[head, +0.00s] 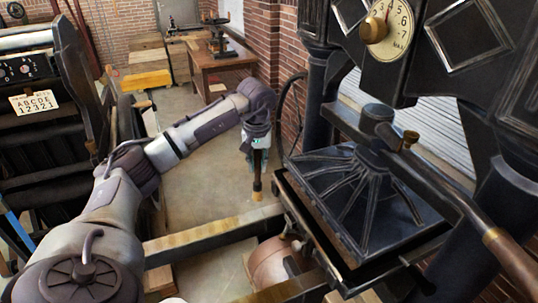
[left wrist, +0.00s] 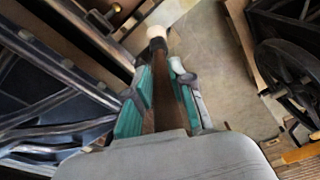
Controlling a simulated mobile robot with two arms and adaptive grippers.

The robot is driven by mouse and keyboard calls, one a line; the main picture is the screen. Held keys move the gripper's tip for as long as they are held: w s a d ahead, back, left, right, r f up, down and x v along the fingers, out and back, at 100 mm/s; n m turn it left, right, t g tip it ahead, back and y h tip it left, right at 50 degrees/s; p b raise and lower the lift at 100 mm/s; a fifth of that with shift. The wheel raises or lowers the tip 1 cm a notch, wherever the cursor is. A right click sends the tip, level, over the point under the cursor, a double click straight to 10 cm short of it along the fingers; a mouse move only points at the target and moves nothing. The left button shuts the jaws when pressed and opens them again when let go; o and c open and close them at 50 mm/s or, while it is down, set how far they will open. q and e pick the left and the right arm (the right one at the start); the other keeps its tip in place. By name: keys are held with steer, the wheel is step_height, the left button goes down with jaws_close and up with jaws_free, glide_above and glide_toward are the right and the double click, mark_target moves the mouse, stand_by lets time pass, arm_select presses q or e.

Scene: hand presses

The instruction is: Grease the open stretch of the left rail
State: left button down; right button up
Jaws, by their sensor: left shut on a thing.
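My left gripper (head: 257,142) is shut on a brush (head: 257,186) with a brown handle, which hangs tip down. In the left wrist view the green finger pads (left wrist: 163,100) close on the handle, and the brush's pale tip (left wrist: 156,32) points away from me. In the head view the tip appears just above the farther rail (head: 212,236), near the press bed; I cannot tell whether they touch. A nearer rail (head: 285,290) runs beside it. I cannot tell which of them is the left rail. My right gripper is not in view.
The black press with its ribbed platen (head: 360,195) and long handle (head: 500,250) stands close on the right. A rounded drum (head: 275,262) sits between the rails. A dark machine (head: 50,120) stands at left. Floor (head: 205,185) is clear behind the rails; a wooden desk (head: 215,70) stands farther back.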

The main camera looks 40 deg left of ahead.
mark_target(257, 178)
arm_select(q)
steer(key=shift+w, duration=0.15)
steer(key=shift+s+f+b, duration=0.3)
steer(key=shift+f+b, duration=0.6)
steer(key=shift+f, duration=0.1)
step_height(257, 178, down, 3)
steer(key=shift+w+r+b, duration=0.1)
steer(key=shift+b, duration=0.95)
steer(key=shift+f+b, duration=0.3)
steer(key=shift+f, duration=0.1)
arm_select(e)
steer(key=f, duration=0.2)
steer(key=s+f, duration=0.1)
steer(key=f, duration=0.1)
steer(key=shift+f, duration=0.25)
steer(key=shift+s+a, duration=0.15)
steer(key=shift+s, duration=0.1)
arm_select(q)
steer(key=shift+f+b, duration=0.35)
steer(key=shift+f, duration=0.25)
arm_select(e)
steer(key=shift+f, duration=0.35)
